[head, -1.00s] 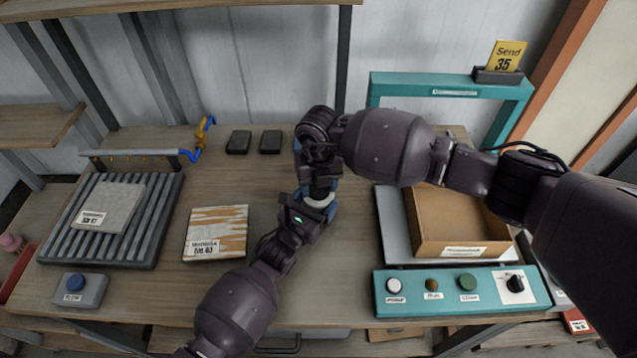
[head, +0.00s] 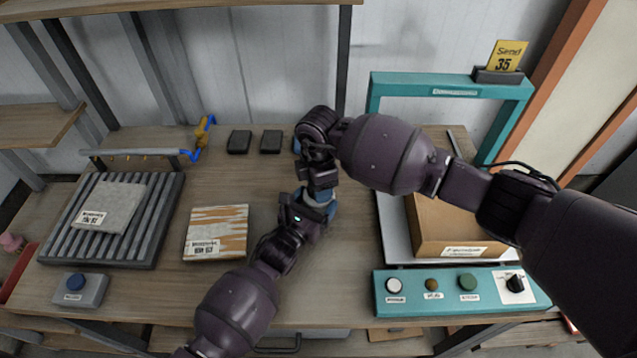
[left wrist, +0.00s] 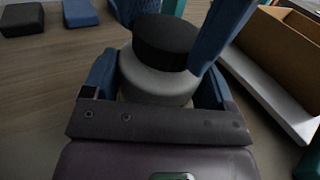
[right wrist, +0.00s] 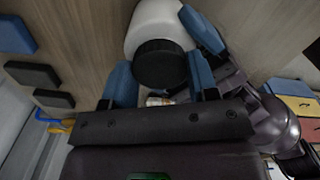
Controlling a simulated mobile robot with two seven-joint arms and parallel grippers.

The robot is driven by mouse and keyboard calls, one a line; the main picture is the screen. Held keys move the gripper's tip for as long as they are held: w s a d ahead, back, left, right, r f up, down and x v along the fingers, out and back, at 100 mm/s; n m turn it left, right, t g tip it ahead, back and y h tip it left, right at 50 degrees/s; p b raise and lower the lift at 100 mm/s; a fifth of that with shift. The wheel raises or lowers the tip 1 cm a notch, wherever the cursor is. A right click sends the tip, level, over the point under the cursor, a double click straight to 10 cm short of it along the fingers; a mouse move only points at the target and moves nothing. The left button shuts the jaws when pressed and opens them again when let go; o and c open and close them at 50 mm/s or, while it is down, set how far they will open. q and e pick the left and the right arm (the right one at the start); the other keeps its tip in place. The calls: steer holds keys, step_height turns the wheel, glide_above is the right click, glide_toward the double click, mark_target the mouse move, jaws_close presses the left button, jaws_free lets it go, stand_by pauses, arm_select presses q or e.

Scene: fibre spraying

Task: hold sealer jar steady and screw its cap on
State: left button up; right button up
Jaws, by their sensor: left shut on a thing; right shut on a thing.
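The sealer jar is a pale, round jar (left wrist: 155,80) between the blue fingers of my left gripper (left wrist: 158,85), which is shut on it. Its black cap (left wrist: 166,40) sits on the jar's mouth; I cannot tell how tightly. My right gripper (right wrist: 162,78) is shut on the cap, with blue fingers on either side. The right wrist view also shows the cap (right wrist: 160,64) against the pale jar (right wrist: 158,22). In the head view, my left gripper (head: 318,208) and right gripper (head: 319,190) meet above the table's middle and largely hide the jar and cap.
A cardboard box (head: 455,232) stands right, behind a teal button panel (head: 400,308). A ribbed grey plate (head: 150,225) and a patterned pad (head: 216,232) lie left. Two dark blocks (head: 239,142) lie at the back.

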steer(key=m, duration=0.4)
steer(key=shift+m, duration=0.3)
steer(key=m, duration=0.2)
steer(key=shift+s+a+m, duration=0.1)
steer(key=shift+a+m, duration=0.05)
steer(key=shift+m, duration=0.25)
steer(key=m, duration=0.2)
steer(key=shift+m, duration=0.4)
steer(key=o, duration=0.9)
steer(key=shift+r, duration=2.25)
